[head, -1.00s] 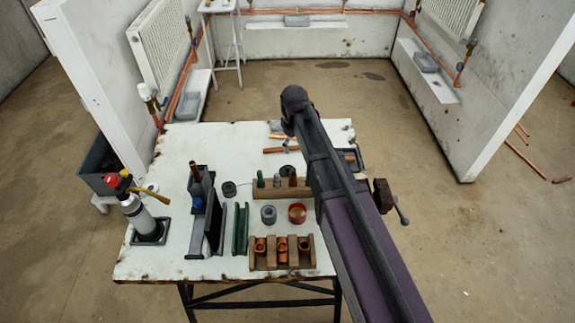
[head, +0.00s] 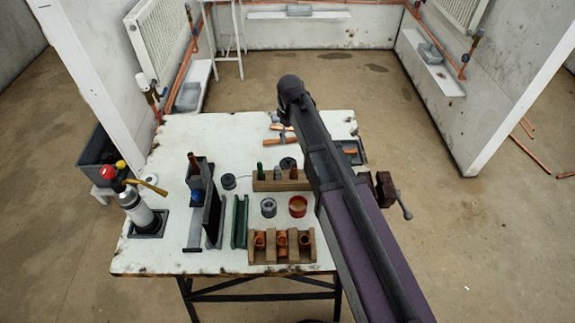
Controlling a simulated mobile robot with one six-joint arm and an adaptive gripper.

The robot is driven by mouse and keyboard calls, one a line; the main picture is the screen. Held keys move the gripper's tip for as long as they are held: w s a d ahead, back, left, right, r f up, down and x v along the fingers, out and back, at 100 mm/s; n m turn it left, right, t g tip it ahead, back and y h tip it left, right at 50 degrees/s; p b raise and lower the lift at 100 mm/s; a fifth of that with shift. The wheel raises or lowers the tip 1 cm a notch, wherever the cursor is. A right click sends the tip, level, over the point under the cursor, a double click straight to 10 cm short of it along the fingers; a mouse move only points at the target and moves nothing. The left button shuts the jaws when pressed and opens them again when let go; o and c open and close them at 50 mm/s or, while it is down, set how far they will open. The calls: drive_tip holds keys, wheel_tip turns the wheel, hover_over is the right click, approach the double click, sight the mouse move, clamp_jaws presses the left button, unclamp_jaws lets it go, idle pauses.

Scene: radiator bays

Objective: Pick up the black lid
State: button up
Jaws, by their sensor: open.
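A small round black disc with a raised centre, which looks like the black lid (head: 229,181), lies flat on the white worktable (head: 160,255), between the dark upright holder and the wooden block. A second dark round piece (head: 288,163) shows behind the wooden block, partly hidden; I cannot tell for certain which of the two is the lid. My arm crosses the right part of the table. My gripper cannot be made out in this view, and nothing is seen touching the black disc.
A dark upright holder (head: 213,220), green channel (head: 240,222), grey tin (head: 268,207), orange-red tin (head: 298,206), wooden block (head: 267,186) and wooden rack (head: 256,256) crowd the middle. A gas torch (head: 137,210) stands left. A vice (head: 385,190) is at the right edge.

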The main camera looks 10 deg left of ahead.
sight(289, 159)
drive_tip(key=shift+f+b, duration=3.3)
drive_tip(key=shift+f, duration=0.3)
drive_tip(key=shift+f, duration=0.1)
drive_tip(key=shift+s+a+f+b, duration=0.1)
drive_tip(key=shift+s+f+b, duration=0.05)
drive_tip(key=shift+f+b, duration=1.15)
drive_tip(key=shift+s+a+f+b, duration=0.1)
drive_tip(key=shift+f+b, duration=1.1)
drive_tip(key=shift+b, duration=0.1)
drive_tip(key=c, duration=0.9)
